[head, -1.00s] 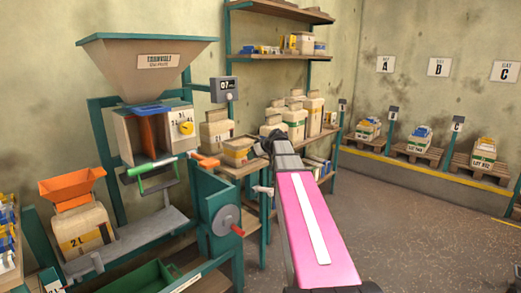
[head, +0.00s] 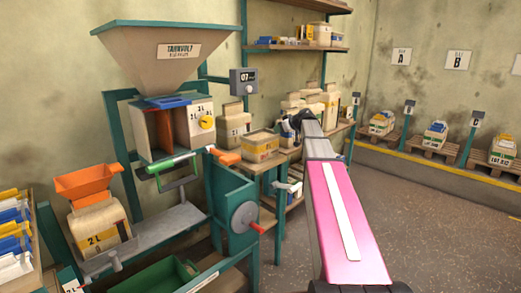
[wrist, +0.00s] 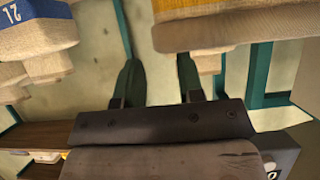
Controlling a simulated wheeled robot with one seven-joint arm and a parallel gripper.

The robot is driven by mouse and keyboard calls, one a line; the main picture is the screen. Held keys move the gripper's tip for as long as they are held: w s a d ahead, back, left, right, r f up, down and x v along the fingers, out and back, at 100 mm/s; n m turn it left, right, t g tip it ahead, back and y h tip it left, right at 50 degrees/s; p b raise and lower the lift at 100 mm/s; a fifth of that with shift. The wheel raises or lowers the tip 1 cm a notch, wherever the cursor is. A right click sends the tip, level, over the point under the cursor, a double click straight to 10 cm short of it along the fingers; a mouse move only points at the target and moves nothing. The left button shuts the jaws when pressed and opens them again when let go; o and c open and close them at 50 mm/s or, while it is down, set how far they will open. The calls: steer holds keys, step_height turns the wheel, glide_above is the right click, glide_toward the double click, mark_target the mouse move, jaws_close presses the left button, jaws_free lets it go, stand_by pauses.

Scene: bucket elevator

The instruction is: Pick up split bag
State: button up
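I cannot tell which bag is the split one; no tear shows clearly. My gripper (head: 298,124) is beyond the pink arm link, in front of the bags at the back. In the wrist view my gripper (wrist: 160,80) has its two dark fingers apart, with bare wall showing between them. That view looks upside down. A bag with a yellow-orange band (wrist: 235,30) is close by, and one with a blue label (wrist: 35,40) is at the left.
The hopper machine (head: 165,50) stands at the left, with a red-knobbed crank wheel (head: 245,217) on its near side. Wall shelves (head: 300,47) hold small goods. Pallets with bags (head: 435,148) line the right wall. The floor (head: 440,220) at the right is clear.

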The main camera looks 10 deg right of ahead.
steer(key=x, duration=0.4)
steer(key=shift+w+a, duration=0.15)
steer(key=shift+a, duration=0.15)
jaws_close()
steer(key=shift+r, duration=0.1)
stand_by(1.0)
